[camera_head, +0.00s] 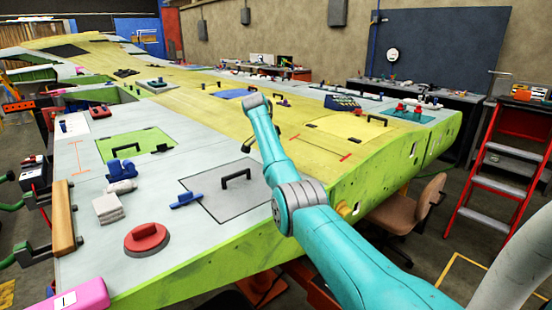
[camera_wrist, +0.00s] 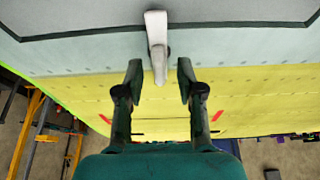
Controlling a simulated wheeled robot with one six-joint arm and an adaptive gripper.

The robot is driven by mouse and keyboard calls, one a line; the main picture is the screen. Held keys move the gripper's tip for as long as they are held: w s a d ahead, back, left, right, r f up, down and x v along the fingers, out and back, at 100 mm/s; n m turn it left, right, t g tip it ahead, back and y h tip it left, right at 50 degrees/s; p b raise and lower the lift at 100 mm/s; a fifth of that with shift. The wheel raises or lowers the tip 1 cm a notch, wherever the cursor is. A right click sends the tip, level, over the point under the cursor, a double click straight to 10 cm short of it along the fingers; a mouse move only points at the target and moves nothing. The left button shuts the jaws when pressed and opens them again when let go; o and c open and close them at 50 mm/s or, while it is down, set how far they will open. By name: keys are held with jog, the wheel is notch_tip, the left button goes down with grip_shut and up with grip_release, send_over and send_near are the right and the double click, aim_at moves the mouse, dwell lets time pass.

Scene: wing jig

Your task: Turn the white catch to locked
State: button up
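The white catch (camera_wrist: 156,28) shows in the wrist view as a pale lever with a wide upper part and a narrower lower end. It lies across the pale strip beside a dark-outlined grey panel (camera_wrist: 240,10). My gripper (camera_wrist: 159,84) is open, with one dark finger on each side of the catch's lower end and a gap visible on both sides. I cannot tell the height of the fingertips over the surface. In the head view my gripper (camera_head: 248,141) is over the wing near the grey hatch (camera_head: 235,200); I cannot make out the catch there.
A black handle (camera_head: 236,177) stands on the grey hatch, with a blue catch (camera_head: 186,200) at its left edge. A red knob (camera_head: 146,238), white blocks (camera_head: 108,208) and blue parts (camera_head: 121,169) sit farther left.

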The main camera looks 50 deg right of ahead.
jog(key=shift+r, duration=0.1)
jog(key=v, duration=1.1)
jog(key=shift+a+r, duration=0.2)
jog(key=shift+r, duration=0.2)
jog(key=shift+s, duration=0.1)
